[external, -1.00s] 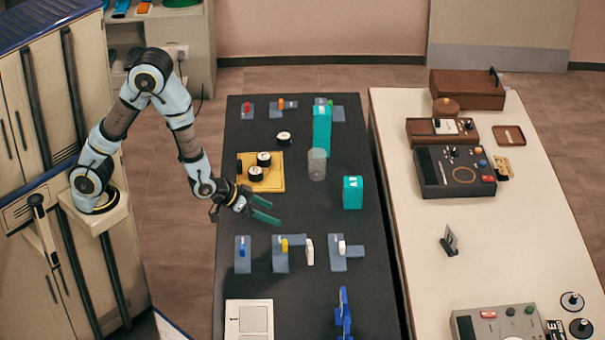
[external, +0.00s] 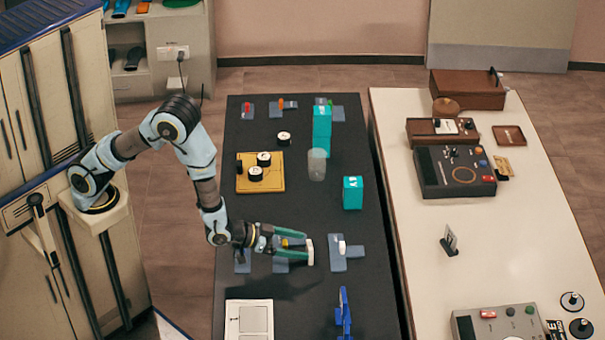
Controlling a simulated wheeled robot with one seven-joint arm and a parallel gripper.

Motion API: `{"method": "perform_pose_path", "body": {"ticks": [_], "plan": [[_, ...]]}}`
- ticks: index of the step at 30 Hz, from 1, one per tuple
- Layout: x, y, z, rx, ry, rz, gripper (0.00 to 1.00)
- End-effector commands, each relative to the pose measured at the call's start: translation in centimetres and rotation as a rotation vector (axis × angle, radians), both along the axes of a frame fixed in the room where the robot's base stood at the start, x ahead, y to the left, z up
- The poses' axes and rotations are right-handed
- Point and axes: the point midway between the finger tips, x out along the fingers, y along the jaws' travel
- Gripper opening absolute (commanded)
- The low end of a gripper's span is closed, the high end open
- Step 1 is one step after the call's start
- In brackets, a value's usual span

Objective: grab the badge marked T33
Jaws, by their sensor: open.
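No T33 marking is legible, so I cannot tell for certain which thing is the badge. A small upright white piece (external: 309,251) stands at the right end of the middle blue-grey plate on the dark table. My gripper (external: 303,250) is open, its green fingers low over that plate and their tips at the white piece. I cannot tell whether they touch it. The fingers partly hide the plate and its yellow knob (external: 289,242). A small dark stand with a pale card (external: 449,241) is on the white table to the right.
Nearby on the dark table (external: 305,290) are a plate with a white knob (external: 341,248), a teal box (external: 353,193), a blue upright object (external: 343,313) and a white panel (external: 249,320). A yellow tray (external: 278,184), a clear cup (external: 317,165) and a tall teal box (external: 321,131) are farther back.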

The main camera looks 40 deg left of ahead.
Motion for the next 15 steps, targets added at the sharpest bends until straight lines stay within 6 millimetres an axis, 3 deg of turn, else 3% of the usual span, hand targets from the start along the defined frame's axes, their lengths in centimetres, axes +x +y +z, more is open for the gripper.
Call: {"method": "perform_pose_path", "body": {"ticks": [6,15], "plan": [[2.5,-1.7,-0.9,0.001,0.0,0.002,0.93],[3.1,-2.2,-1.5,0.0,0.001,0.001,0.93]]}}
